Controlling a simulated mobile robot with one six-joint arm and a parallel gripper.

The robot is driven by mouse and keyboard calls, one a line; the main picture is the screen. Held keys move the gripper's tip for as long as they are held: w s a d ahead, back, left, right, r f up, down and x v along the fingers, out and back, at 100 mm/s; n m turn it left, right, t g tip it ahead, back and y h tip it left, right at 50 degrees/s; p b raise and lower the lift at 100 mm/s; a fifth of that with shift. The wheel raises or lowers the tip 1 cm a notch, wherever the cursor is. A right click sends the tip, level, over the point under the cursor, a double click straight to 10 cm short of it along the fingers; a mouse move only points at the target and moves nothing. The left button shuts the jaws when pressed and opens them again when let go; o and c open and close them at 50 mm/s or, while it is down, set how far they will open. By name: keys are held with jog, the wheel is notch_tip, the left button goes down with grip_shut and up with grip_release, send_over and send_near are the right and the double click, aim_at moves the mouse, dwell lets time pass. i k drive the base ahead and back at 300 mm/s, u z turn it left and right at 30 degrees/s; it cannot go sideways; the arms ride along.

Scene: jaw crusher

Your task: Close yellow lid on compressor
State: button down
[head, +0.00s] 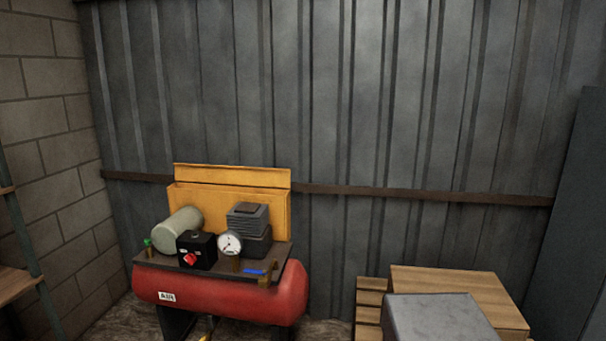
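The compressor has a red tank (220,293) lying on its side with a white "AIR" label. On its dark top plate stand a pale green cylinder (178,231), a black box with a red knob (197,250), a round white gauge (230,243) and a dark finned block (248,228). The yellow lid (232,197) stands raised behind these parts, with a narrow folded strip along its upper edge. The parts on the plate are uncovered. My gripper is not in view.
A corrugated metal wall (400,120) with a brown horizontal rail stands close behind the compressor. A block wall (45,150) and shelf (15,285) are at left. A wooden crate or pallet (470,292) and grey box (437,318) are at lower right.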

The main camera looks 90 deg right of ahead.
aim_at(242, 175)
jog(key=u, duration=0.05)
jog(key=k, duration=1.4)
jog(key=z, duration=1.6)
jog(key=i, duration=1.05)
jog(key=z, duration=0.05)
